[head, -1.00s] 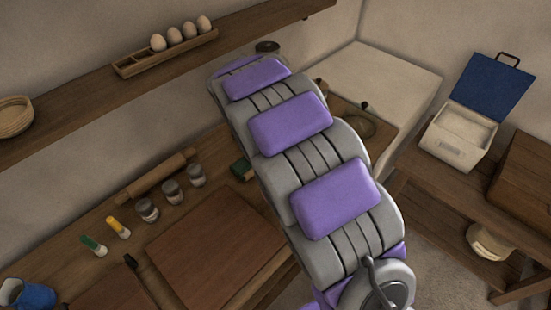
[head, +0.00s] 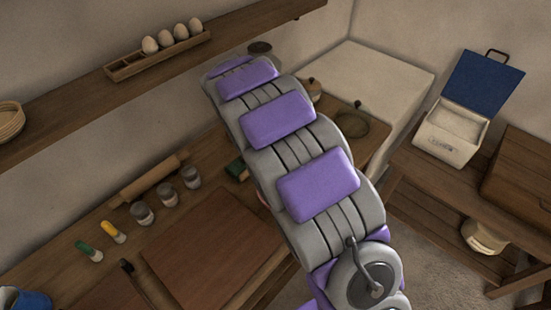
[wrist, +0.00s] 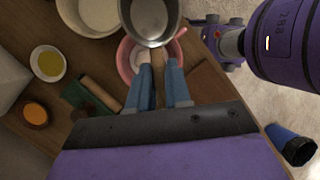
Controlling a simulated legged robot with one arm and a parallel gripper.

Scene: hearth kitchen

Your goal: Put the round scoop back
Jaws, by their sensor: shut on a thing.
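The round metal scoop (wrist: 152,18) shows at the top of the wrist view, with its hollow bowl facing the camera. My gripper (wrist: 158,82) has its two blue fingers shut on the scoop's handle, part of which shows between them. The scoop overlaps the rim of a pink bowl (wrist: 124,62) in this view; I cannot tell how high it is above it. In the head view my arm hides the gripper.
A pale bowl (wrist: 92,14), a small bowl of yellow liquid (wrist: 48,63) and an orange-topped jar (wrist: 35,111) show in the wrist view. In the head view, a shelf (head: 75,118) holds eggs; an open white box (head: 447,140) stands right. The board (head: 205,250) is bare.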

